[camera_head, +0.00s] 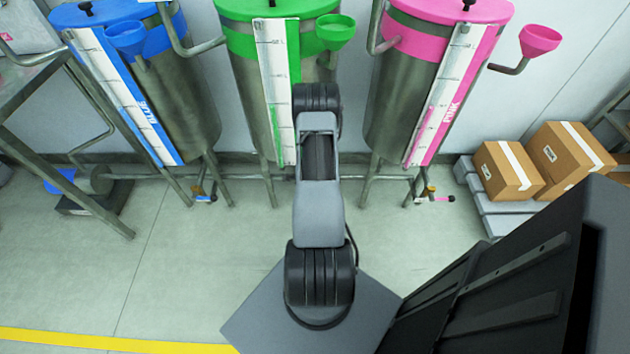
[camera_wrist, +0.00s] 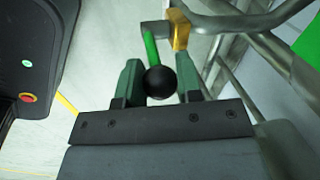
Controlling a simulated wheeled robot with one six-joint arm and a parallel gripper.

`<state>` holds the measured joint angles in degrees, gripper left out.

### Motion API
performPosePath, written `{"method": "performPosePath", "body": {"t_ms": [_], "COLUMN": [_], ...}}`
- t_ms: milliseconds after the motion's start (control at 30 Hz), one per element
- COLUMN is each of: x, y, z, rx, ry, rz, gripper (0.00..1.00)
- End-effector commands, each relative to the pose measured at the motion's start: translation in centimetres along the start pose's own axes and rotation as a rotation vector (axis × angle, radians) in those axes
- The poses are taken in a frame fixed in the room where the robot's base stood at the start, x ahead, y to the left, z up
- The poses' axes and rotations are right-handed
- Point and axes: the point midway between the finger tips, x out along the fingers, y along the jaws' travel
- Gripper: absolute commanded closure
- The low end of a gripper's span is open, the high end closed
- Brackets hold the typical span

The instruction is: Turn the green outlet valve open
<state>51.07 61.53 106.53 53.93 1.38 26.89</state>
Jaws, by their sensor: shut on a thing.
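The green outlet valve's lever (camera_wrist: 152,48) shows in the wrist view, with a black ball knob (camera_wrist: 160,82) at its near end. The lever runs from the knob up to a brass valve body (camera_wrist: 179,28) on a steel pipe. My gripper (camera_wrist: 160,80) has its green-tipped fingers on either side of the knob and is shut on it. In the head view, the green drum (camera_head: 245,95) stands at the middle back. My own arm hides its valve and my gripper there.
A blue drum (camera_head: 185,105) stands left and a pink drum (camera_head: 400,100) right. Steel legs and pipes run close beside my gripper. Cardboard boxes (camera_head: 508,170) sit on a pallet at right. The floor (camera_head: 180,275) at front left is clear.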

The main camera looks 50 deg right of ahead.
Motion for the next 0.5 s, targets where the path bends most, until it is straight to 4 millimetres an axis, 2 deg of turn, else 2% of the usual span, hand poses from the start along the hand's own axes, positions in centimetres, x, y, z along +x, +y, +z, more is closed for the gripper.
{"method": "performPosePath", "body": {"t_ms": [33,500], "x": [-0.4,0.02], "y": [0.15,0.43], "z": [0.14,0.2], "rx": [-0.004,-0.011], "ry": [0.007,0.036], "rz": [0.006,0.009], "gripper": [1.0,1.0]}}
